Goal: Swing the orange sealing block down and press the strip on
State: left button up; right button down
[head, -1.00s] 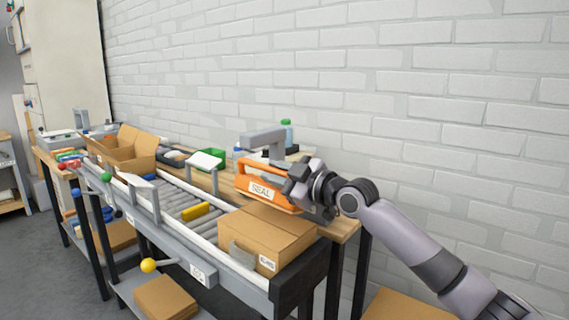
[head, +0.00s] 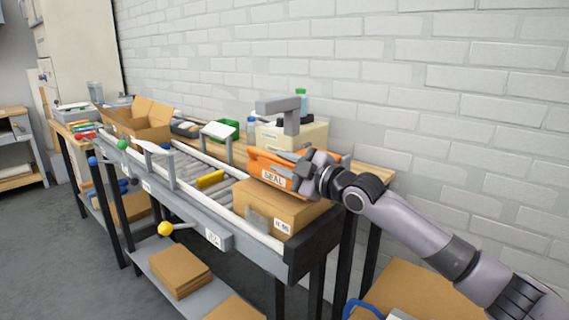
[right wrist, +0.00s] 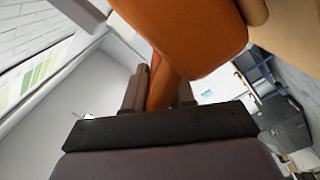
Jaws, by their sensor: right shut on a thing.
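The orange sealing block (head: 262,161) bears a white SEAL label and lies low over the top of a closed cardboard box (head: 270,205). It looks down on the box or very close to it. My right gripper (head: 304,172) is shut on the block at its right end. In the right wrist view the orange block (right wrist: 195,35) fills the top, and an orange part runs down between my fingers. A grey bracket (head: 291,118) stands behind the block. The strip is not clearly visible; the block and gripper cover part of the box top. My left gripper is out of view.
The box sits at the near end of a roller conveyor (head: 187,170) with a yellow piece (head: 210,180) on it. An open carton (head: 150,125) stands farther along. A yellow-knobbed lever (head: 165,229) sticks out in front. A cream box (head: 305,138) and the brick wall are behind.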

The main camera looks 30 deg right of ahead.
jog(key=c, duration=1.1)
grip_release()
jog(key=shift+d, duration=0.35)
jog(key=shift+a, duration=0.1)
jog(key=v, duration=0.7)
